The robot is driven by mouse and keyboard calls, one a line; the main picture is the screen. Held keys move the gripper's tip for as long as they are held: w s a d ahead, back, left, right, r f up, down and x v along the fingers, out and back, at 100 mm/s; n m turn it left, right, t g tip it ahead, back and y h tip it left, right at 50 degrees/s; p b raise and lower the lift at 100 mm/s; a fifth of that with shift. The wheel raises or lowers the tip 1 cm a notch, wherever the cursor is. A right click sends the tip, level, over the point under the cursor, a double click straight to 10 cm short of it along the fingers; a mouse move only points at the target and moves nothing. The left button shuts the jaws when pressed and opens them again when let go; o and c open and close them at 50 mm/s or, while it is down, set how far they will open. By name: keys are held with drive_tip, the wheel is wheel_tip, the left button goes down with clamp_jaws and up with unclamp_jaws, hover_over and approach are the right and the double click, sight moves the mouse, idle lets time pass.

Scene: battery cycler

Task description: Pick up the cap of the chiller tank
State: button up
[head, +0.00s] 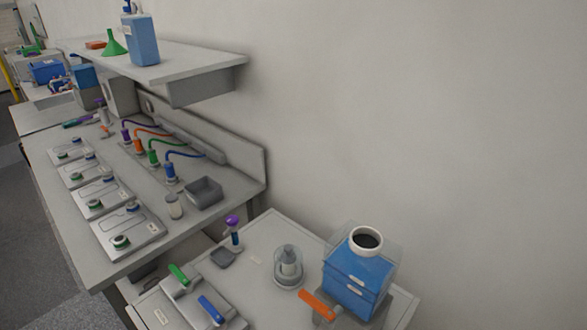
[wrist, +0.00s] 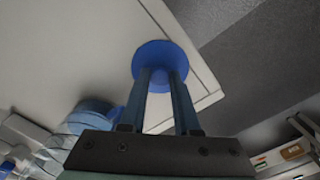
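A round blue cap (wrist: 160,54) shows in the wrist view, over or on a pale flat surface near its edge. My gripper (wrist: 161,72) points at it, with its two dark fingers apart. Their tips overlap the cap's disc in the picture. I cannot tell whether the fingers grip it or are just above it. The blue chiller tank (head: 355,283) stands at the lower right of the head view, with its white-ringed mouth (head: 366,240) open. My gripper is not in the head view.
In the wrist view, another round blue object (wrist: 92,114) and clear items lie at the lower left, and grey floor (wrist: 245,60) lies beyond the edge. The head view shows a bench (head: 62,217) with several flat units and a shelf (head: 185,70) above.

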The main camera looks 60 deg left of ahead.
clamp_jaws()
